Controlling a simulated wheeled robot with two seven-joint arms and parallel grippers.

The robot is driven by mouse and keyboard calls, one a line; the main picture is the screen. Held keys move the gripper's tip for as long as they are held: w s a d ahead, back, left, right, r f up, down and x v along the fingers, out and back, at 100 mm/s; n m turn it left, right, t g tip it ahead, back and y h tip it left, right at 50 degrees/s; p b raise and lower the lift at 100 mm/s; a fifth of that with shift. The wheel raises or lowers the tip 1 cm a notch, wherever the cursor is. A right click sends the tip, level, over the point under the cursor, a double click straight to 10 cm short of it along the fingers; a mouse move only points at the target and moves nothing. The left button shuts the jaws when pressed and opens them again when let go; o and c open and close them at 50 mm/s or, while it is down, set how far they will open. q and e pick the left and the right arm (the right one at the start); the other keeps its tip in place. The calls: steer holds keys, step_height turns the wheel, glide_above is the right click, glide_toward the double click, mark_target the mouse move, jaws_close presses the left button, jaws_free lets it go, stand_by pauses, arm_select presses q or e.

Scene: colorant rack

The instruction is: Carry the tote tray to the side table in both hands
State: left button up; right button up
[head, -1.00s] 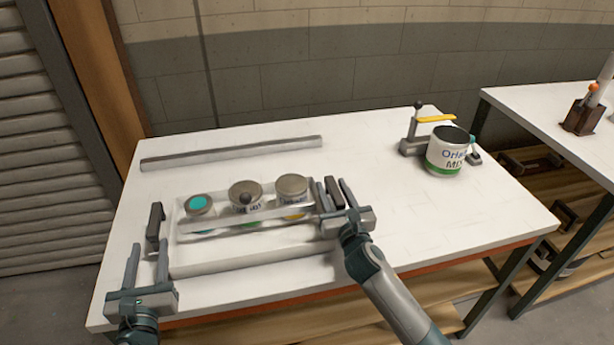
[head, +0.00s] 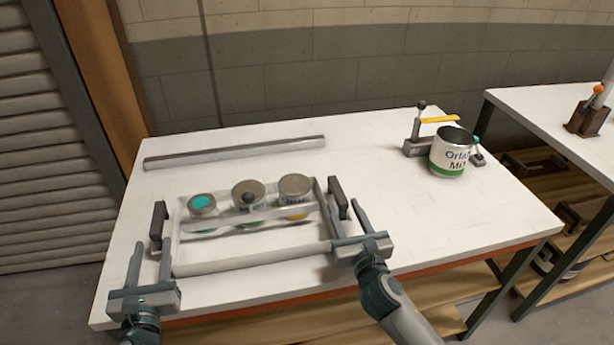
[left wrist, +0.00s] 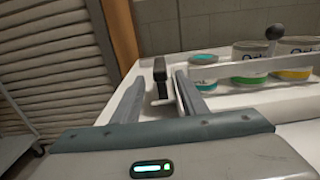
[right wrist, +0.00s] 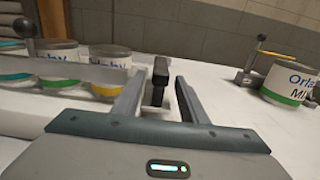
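The pale tote tray (head: 250,262) sits on the white table, with three labelled cans inside and a rail across it. Its dark left handle (head: 158,226) and right handle (head: 338,198) stand at its two ends. My left gripper (head: 151,246) is open just in front of the left handle; in the left wrist view, that handle (left wrist: 160,75) shows between and beyond the spread fingers. My right gripper (head: 350,215) is open in front of the right handle. In the right wrist view, that handle (right wrist: 159,75) appears between the open fingers. Neither gripper visibly clamps a handle.
A grey bar (head: 235,152) lies behind the tray. A second table (head: 545,110) stands further right. The table's right front area is clear.

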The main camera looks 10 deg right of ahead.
steer(key=shift+s, duration=2.05)
arm_select(q)
steer(key=shift+s, duration=0.1)
